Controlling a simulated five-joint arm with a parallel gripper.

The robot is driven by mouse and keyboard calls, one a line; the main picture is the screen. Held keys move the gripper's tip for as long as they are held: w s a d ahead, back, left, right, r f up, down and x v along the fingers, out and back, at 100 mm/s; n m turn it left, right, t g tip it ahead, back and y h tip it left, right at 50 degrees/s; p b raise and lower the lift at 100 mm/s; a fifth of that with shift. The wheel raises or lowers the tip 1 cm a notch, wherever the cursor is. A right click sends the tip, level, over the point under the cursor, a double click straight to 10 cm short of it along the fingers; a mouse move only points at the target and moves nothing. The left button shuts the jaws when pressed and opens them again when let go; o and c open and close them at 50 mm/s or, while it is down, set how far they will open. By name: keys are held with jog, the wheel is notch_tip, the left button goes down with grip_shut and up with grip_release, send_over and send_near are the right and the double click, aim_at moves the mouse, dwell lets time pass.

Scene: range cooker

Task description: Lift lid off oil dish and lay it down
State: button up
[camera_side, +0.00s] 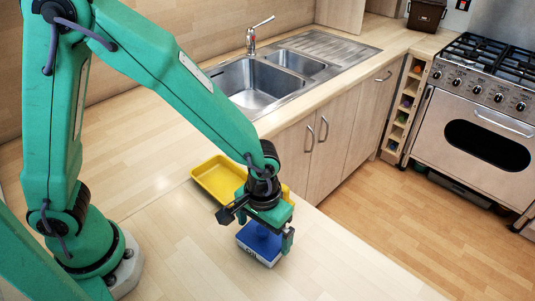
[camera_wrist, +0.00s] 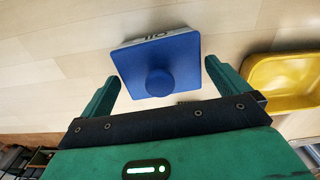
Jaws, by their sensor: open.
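The oil dish (camera_side: 267,262) is a small whitish box on the worktop. Its blue lid (camera_side: 256,240) sits on top of it. In the wrist view the square blue lid (camera_wrist: 158,60) has a round knob, and part of the dish's lettered side (camera_wrist: 150,41) shows beyond it. My gripper (camera_side: 266,231) is open and directly over the lid in the side view. In the wrist view the green fingers of my gripper (camera_wrist: 160,84) stand apart on either side of the lid's near part, with gaps visible. The far side of the dish is hidden.
A yellow tray (camera_side: 207,181) stands on the worktop just behind the dish and looks empty; it also shows at the right of the wrist view (camera_wrist: 258,70). The worktop (camera_side: 180,240) left of the dish is clear. A sink (camera_side: 240,85) lies behind.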

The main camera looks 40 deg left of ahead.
aim_at(263, 228)
jog(key=c, duration=0.7)
jog(key=shift+o, duration=0.2)
jog(key=shift+r, duration=0.1)
jog(key=shift+r, duration=0.6)
notch_tip(263, 228, up, 3)
jog(key=shift+r, duration=0.1)
jog(key=s+d+r, duration=0.5)
jog(key=s+r, duration=0.1)
jog(key=s, duration=0.4)
jog(key=shift+s+r, duration=0.25)
